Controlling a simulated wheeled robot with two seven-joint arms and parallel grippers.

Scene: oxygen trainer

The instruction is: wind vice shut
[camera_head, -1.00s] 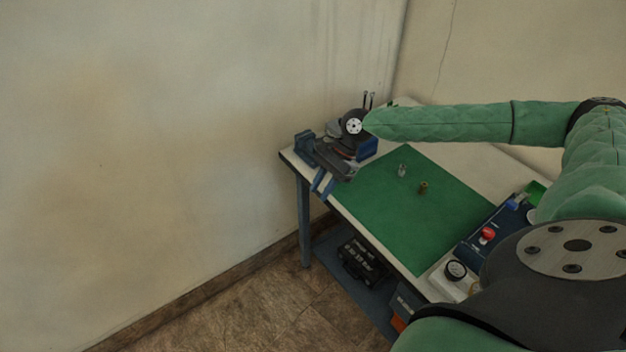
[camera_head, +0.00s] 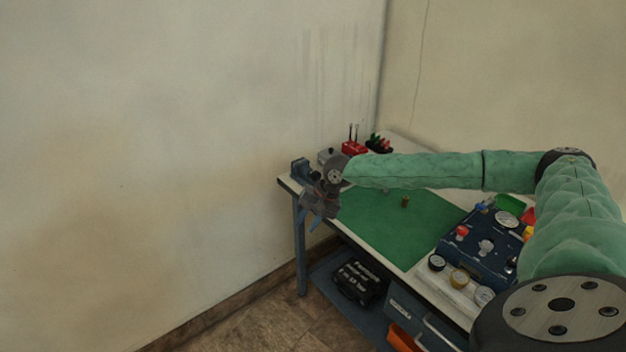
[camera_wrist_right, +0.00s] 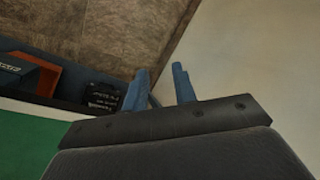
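The blue vice (camera_head: 299,169) sits at the far left corner of the workbench in the head view, partly covered by my right gripper and wrist. Its handle cannot be made out. My right gripper (camera_head: 310,221) is just in front of the vice, at the bench's left edge, with its blue fingers pointing down. In the right wrist view the two fingers of the right gripper (camera_wrist_right: 160,69) stand apart, with a gap between them and nothing clearly held. The vice cannot be made out there. My left gripper is not in view.
A green mat (camera_head: 400,235) covers the bench middle, with a small brass part (camera_head: 405,201) on it. A blue gauge panel (camera_head: 485,250) stands at the right. A red holder (camera_head: 354,148) is at the back. A black case (camera_head: 358,282) lies on the lower shelf. Walls stand close behind.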

